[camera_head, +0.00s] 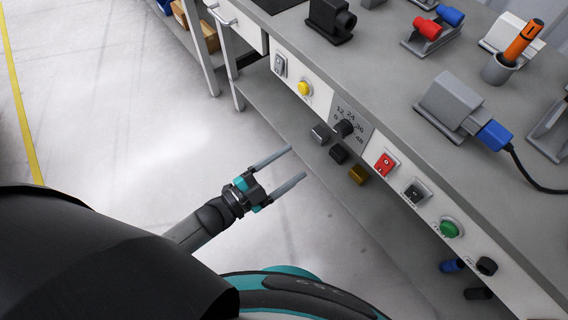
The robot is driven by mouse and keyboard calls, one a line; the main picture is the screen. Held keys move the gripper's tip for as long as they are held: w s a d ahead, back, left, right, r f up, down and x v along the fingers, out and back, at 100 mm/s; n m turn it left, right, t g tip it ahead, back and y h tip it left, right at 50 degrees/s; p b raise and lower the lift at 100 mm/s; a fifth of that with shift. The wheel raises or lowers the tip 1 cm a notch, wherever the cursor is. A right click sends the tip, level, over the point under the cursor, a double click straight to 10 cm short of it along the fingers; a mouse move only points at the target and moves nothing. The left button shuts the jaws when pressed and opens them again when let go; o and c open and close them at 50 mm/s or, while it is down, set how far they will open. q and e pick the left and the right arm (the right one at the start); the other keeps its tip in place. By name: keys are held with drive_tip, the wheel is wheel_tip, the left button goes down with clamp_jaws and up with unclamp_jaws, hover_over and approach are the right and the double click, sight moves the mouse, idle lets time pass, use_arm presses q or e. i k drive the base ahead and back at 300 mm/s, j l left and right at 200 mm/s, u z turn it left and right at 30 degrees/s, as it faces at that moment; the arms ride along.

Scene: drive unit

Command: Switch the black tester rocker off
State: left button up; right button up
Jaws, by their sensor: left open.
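The black rocker (415,192) sits in a light frame on the bench's front panel (315,88), between a red rocker (384,163) and a green button (449,229). Its on or off position is too small to tell. My left gripper (297,162) is open and empty, its two grey fingers apart. It is left of the panel in the picture and apart from the black rocker. My right gripper is not in view.
The panel also carries a yellow button (304,88), a black dial (344,128) and a light switch (280,65). A grey box (449,105) with a blue plug (493,135) stands on the bench top. Floor left of the bench is clear.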

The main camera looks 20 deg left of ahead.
sight(414, 195)
drive_tip(key=k+j, duration=0.8)
drive_tip(key=j, duration=0.1)
